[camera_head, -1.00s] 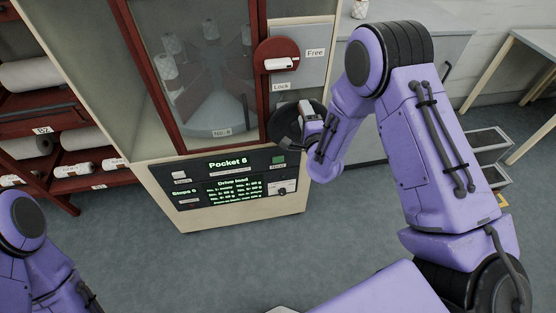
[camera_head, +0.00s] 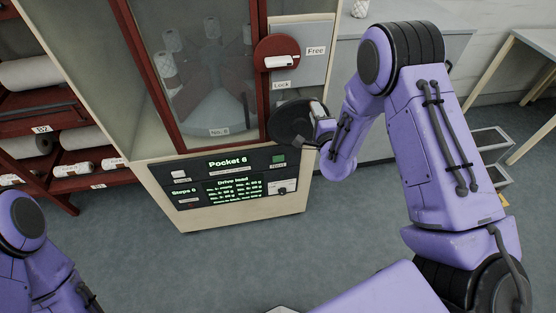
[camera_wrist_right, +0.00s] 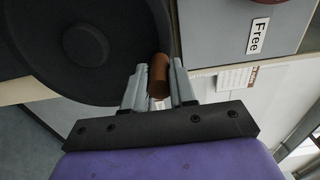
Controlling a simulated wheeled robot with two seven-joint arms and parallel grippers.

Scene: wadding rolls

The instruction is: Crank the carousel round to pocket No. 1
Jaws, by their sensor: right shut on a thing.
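The carousel cabinet (camera_head: 150,195) stands ahead with a red-framed glass door; the carousel (camera_head: 215,108) behind it bears a "No. 6" plate at the front. The display (camera_head: 228,162) reads "Pocket 6" and "Steps 0". The black crank wheel (camera_head: 290,123) is on the cabinet's right side; it also shows in the right wrist view (camera_wrist_right: 70,75). My right gripper (camera_wrist_right: 158,72) is shut on the wheel's brown handle (camera_wrist_right: 159,78), at the rim. In the head view the forearm partly hides this grip. My left gripper is out of view.
A red round lock plate (camera_head: 291,45) with a white lever sits above the crank, between labels "Free" (camera_head: 315,50) and "Lock" (camera_head: 281,86). A red shelf rack (camera_head: 62,122) with white rolls stands at left. A grey counter (camera_head: 400,70) is behind my right arm.

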